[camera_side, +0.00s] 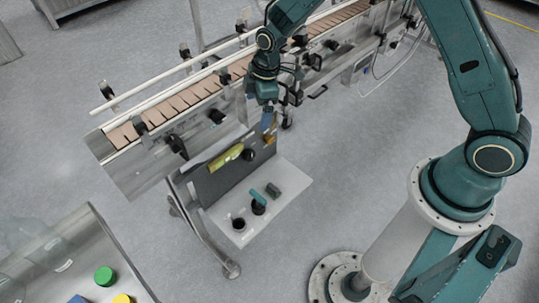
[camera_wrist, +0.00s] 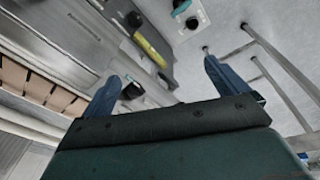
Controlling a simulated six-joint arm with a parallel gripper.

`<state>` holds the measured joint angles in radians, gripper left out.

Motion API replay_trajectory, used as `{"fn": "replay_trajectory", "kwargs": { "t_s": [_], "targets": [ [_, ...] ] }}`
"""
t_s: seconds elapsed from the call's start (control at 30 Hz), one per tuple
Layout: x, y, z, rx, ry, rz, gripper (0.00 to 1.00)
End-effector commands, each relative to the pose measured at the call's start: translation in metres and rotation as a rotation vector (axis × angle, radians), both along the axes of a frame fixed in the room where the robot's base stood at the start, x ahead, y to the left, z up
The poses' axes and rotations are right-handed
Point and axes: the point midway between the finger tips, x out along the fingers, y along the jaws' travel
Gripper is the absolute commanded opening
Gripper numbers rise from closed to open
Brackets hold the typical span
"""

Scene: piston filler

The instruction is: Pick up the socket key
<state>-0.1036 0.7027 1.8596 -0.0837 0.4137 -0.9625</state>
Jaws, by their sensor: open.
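My gripper (camera_side: 268,122) hangs above the back edge of a small metal cart, beside the conveyor. In the wrist view its two blue fingers (camera_wrist: 163,72) are spread wide with nothing between them. A teal-handled piece with a black round base (camera_side: 259,206) stands on the cart's white shelf; it may be the socket key, but I cannot tell for sure. It also shows at the top of the wrist view as a teal and black piece (camera_wrist: 181,7). My gripper is apart from it, higher and further back.
The cart's upright grey panel (camera_side: 213,183) carries a yellow bar (camera_side: 226,158) and black round parts. A black cup-like part (camera_side: 238,224) and a dark block (camera_side: 275,189) are on the white shelf (camera_side: 288,193). The conveyor (camera_side: 185,103) runs behind. Clear floor lies right of the cart.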

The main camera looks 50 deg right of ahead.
Motion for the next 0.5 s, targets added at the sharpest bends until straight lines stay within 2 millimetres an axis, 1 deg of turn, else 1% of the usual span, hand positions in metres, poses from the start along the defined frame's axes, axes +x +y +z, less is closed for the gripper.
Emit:
{"fn": "replay_trajectory", "kwargs": {
  "t_s": [0.03, 0.27, 0.5],
  "targets": [
    [0.002, 0.003, -0.018, -0.002, 0.012, 0.027, 0.98],
    [0.007, 0.012, -0.087, -0.009, 0.041, 0.155, 0.98],
    [-0.001, 0.021, -0.163, -0.013, 0.070, 0.287, 0.98]
  ]
}}
